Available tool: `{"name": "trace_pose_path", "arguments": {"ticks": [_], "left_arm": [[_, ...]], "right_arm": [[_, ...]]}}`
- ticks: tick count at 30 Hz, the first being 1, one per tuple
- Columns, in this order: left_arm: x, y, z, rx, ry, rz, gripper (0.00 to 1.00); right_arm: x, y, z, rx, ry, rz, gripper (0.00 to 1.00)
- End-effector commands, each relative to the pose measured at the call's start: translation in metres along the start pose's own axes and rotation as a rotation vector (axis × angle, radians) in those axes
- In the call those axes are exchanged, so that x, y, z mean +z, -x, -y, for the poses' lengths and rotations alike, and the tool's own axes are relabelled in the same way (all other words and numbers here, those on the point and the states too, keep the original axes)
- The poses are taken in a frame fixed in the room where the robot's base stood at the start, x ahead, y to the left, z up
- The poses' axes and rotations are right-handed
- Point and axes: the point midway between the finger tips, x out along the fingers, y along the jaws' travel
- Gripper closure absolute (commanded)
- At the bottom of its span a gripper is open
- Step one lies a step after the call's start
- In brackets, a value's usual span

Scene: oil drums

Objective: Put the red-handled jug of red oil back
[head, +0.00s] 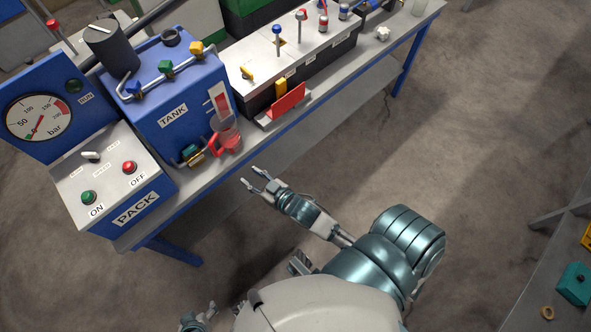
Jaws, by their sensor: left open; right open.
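The red-handled jug (229,138) stands upright on the bench at the right front corner of the blue TANK (173,115), near a small brass valve. It looks clear with red in it, and its red handle faces left and towards me. My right gripper (249,177) is open and empty, just off the bench's front edge, below and right of the jug and apart from it. My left gripper (198,312) is at the bottom edge of the picture, open, empty and partly cut off, far from the jug.
The grey bench (190,196) runs diagonally. A PACK box (115,175) with buttons and a pressure gauge (38,117) stand left of the tank. A red tray (284,106) and a lever panel (290,58) are to the right. Another table (535,290) is at the lower right.

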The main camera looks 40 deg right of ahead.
Motion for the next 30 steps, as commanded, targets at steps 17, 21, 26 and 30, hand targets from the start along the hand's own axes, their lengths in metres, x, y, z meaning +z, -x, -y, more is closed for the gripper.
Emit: {"name": "trace_pose_path", "arguments": {"ticks": [17,21,26,30], "left_arm": [[-0.001,0.0,0.001,-0.001,0.0,-0.002,0.21],[-0.001,0.0,0.001,-0.001,0.0,-0.003,0.21],[-0.001,0.0,0.001,-0.001,0.0,-0.003,0.21],[0.0,0.0,0.001,-0.001,-0.002,-0.001,0.21]], "right_arm": [[0.143,0.171,0.008,0.0,0.005,0.926,0.59],[0.143,0.17,0.007,0.0,0.004,0.924,0.59],[0.143,0.17,0.007,0.001,0.005,0.923,0.59],[0.143,0.17,0.008,0.001,0.004,0.923,0.59]]}}
